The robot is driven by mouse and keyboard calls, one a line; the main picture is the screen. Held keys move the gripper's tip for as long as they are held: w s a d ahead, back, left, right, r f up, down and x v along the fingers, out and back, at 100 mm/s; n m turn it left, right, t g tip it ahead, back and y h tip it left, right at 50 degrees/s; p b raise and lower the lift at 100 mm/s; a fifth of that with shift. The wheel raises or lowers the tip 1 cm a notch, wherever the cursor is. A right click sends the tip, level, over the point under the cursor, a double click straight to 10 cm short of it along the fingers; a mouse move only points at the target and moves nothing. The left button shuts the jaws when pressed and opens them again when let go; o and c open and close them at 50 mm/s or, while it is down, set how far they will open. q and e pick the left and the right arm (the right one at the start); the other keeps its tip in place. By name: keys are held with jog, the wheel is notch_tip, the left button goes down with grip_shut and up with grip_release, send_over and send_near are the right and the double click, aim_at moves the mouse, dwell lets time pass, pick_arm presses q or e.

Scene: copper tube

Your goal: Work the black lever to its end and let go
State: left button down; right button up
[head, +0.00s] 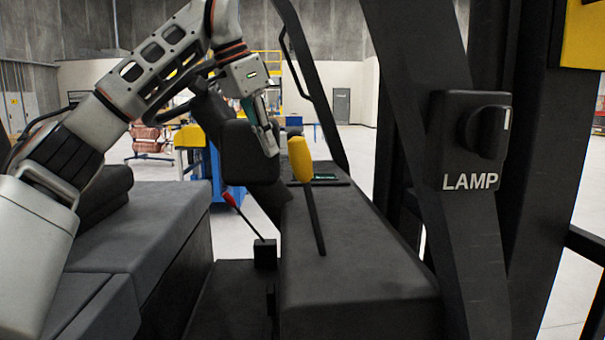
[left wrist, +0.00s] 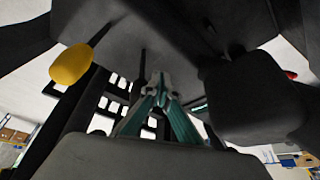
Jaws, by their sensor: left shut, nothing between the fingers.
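My left gripper (head: 270,148) is shut and empty, pointing down just left of the yellow lever handle. Its closed fingers also show in the left wrist view (left wrist: 160,84). I cannot pick out a lever with a black handle for certain in the head view. In the left wrist view a thin dark stick (left wrist: 143,62) stands just behind the fingertips; I cannot tell whether it is the black lever or whether the fingers touch it. My right gripper is in neither view.
A yellow-handled lever (head: 301,160) stands on the dark console (head: 355,275). A red-handled lever (head: 229,199) leans left from a small black base. A dark padded block (head: 248,155) is beside my gripper. A pillar at the right bears a LAMP knob (head: 487,131).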

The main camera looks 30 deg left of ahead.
aim_at(294, 131)
pick_arm(q)
jog(key=shift+w+d+p, duration=0.2)
jog(key=shift+w+d, duration=0.35)
jog(key=shift+d, duration=0.35)
jog(key=shift+w+d+p, duration=0.25)
jog(key=shift+w+d, duration=0.25)
jog(key=shift+d, duration=0.35)
jog(key=shift+w+d+p, duration=0.2)
jog(key=shift+w+d, duration=0.35)
jog(key=shift+d, duration=0.35)
jog(key=s+a, duration=0.4)
jog(key=a, duration=0.3)
jog(key=shift+s+a, duration=0.35)
dwell(0.5)
jog(key=shift+p, duration=0.3)
notch_tip(294, 131, up, 8)
jog(key=p, duration=0.4)
dwell(0.5)
